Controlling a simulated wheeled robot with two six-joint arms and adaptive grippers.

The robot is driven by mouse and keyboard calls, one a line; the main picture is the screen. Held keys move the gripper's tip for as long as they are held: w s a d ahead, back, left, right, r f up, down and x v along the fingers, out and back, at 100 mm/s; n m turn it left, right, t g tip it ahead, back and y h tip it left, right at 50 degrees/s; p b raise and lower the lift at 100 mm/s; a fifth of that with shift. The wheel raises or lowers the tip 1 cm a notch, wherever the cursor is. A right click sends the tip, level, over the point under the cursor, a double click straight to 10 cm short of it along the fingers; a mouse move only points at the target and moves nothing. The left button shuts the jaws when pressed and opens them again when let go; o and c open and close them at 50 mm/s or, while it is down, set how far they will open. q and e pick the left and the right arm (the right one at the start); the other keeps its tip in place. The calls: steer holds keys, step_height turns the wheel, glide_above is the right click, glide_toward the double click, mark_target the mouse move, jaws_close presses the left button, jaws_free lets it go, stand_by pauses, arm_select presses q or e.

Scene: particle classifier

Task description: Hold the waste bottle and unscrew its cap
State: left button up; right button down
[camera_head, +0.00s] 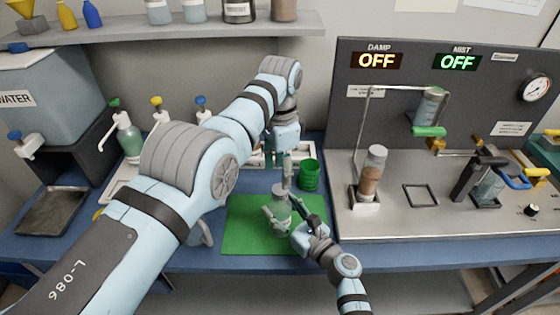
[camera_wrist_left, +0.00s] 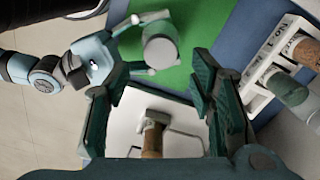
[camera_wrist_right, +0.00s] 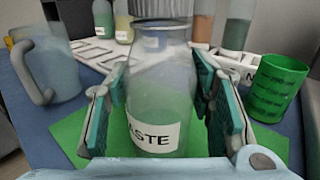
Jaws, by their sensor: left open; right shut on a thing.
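The waste bottle (camera_head: 281,211) stands upright over the green mat (camera_head: 240,238), with clear greenish contents and a white label (camera_wrist_right: 153,137). My right gripper (camera_head: 285,214) is shut on its body from the front right, a finger on each side. The grey ribbed cap (camera_wrist_right: 160,24) is on the bottle; from above it shows as a pale disc (camera_wrist_left: 160,52) in the left wrist view. My left gripper (camera_wrist_left: 152,92) is open and empty, pointing down behind the bottle in the head view, apart from the cap. Its fingertips are partly hidden in the head view.
A bottle with a spout (camera_head: 129,138) stands at the left; the metal panel bench (camera_head: 420,222) is at the right.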

mark_target(280, 189)
arm_select(q)
step_height(280, 189, down, 6)
steer(key=shift+r, duration=0.2)
steer(key=shift+c, duration=0.5)
jaws_close()
steer(key=n, duration=0.6)
steer(key=shift+n, duration=0.3)
steer(key=n, duration=0.3)
steer(key=shift+n, duration=0.3)
steer(key=n, duration=0.6)
steer(key=shift+r, duration=0.15)
steer(key=shift+r, duration=1)
